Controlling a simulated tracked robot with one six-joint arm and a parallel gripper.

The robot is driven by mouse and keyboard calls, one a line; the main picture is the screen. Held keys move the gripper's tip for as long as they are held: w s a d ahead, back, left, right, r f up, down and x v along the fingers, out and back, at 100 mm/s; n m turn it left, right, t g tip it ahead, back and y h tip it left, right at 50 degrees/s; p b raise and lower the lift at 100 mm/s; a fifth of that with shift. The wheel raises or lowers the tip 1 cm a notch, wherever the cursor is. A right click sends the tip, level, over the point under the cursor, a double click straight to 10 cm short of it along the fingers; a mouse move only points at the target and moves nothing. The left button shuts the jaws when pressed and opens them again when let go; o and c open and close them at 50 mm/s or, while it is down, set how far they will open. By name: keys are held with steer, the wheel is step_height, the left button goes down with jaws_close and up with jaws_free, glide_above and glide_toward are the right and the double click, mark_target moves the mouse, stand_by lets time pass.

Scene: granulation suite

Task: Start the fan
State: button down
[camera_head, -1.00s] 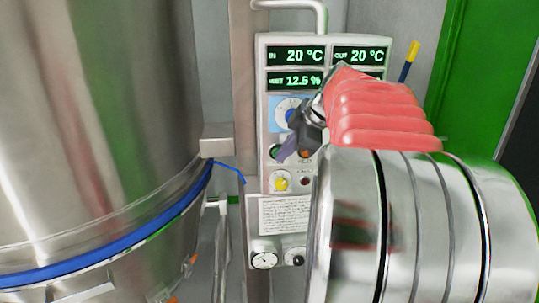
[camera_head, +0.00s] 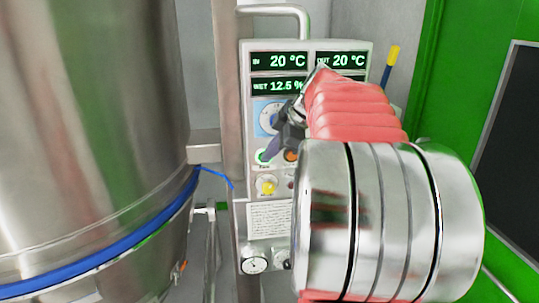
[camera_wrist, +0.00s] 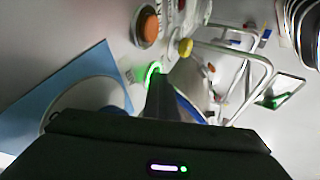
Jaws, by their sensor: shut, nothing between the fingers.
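The control panel (camera_head: 356,55) has green displays reading IN 20 °C, OUT 20 °C and WET 12.5 %. On its lower left is a green button (camera_head: 262,156) with a bright green ring; its label is too small to read. The ring also shows in the wrist view (camera_wrist: 152,70), partly hidden by my fingertips. My gripper (camera_head: 270,150) is shut and empty, with its tips at the button. I cannot tell whether they touch it. An orange button (camera_head: 291,155) is just right of it.
A blue-backed dial (camera_head: 268,117) is above the buttons and a yellow knob (camera_head: 266,187) below. Gauges (camera_head: 255,264) sit at the panel's foot. A large steel vessel (camera_head: 90,120) stands close on the left. A green door frame (camera_head: 460,90) is on the right.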

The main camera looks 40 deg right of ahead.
steer(key=shift+w+d, duration=0.15)
steer(key=shift+w, duration=0.1)
steer(key=s+a+r, duration=0.2)
steer(key=s+r, duration=0.6)
steer(key=s, duration=0.1)
steer(key=shift+s, duration=0.4)
steer(key=shift+a, duration=0.1)
stand_by(0.5)
steer(key=a+f+m+g, duration=0.1)
steer(key=a+f+m, duration=0.25)
steer(key=a, duration=0.55)
steer(key=a+f+m+g, duration=0.1)
steer(key=a+f+m, duration=0.1)
steer(key=a+f, duration=0.5)
steer(key=s+a+f+m, duration=0.2)
steer(key=s+a+f, duration=0.2)
steer(key=a, duration=0.4)
steer(key=s+a+f+m, duration=0.2)
steer(key=s+a+f, duration=0.2)
steer(key=a+f, duration=0.2)
steer(key=shift+s+a+m+h, duration=0.3)
steer(key=shift+a+m, duration=0.05)
steer(key=shift+a, duration=0.6)
